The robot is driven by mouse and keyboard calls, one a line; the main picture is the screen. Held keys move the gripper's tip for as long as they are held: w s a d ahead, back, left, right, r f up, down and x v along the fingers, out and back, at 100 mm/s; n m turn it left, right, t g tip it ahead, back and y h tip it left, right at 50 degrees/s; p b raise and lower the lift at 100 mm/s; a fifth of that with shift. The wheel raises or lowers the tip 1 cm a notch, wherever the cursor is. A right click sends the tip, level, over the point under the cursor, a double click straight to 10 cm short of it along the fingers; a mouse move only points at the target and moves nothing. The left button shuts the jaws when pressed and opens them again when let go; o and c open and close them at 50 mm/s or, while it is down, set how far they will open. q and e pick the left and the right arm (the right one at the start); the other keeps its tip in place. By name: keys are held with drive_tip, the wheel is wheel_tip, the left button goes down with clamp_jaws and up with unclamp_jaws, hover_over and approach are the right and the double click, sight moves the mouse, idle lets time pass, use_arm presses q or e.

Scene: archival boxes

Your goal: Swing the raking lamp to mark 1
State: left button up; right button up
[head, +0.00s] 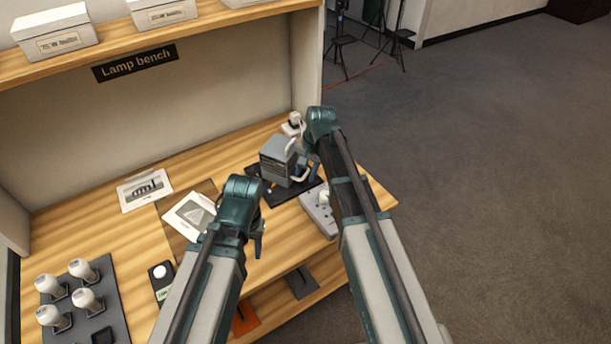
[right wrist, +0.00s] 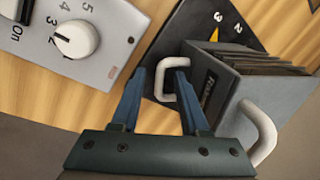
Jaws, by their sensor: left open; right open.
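The raking lamp (head: 277,162) is a grey finned box on a black plate (head: 262,196) with numbered marks on the bench. The plate (right wrist: 215,18) shows 2, 3 and a yellow mark there; I cannot make out a 1. My right gripper (right wrist: 159,76) is open, its fingertips around the near end of one white handle (right wrist: 172,62); contact is unclear. My left gripper (head: 258,242) is open and empty over the bench's front edge, left of the lamp.
A grey control box (head: 318,212) with a white knob (right wrist: 76,40) and On switch stands right of the lamp. Printed cards (head: 145,190) and a tray of several white bulbs (head: 92,318) lie to the left. A shelf with boxes runs above.

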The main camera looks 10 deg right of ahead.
drive_tip(key=shift+c, duration=0.3)
clamp_jaws()
idle(1.1)
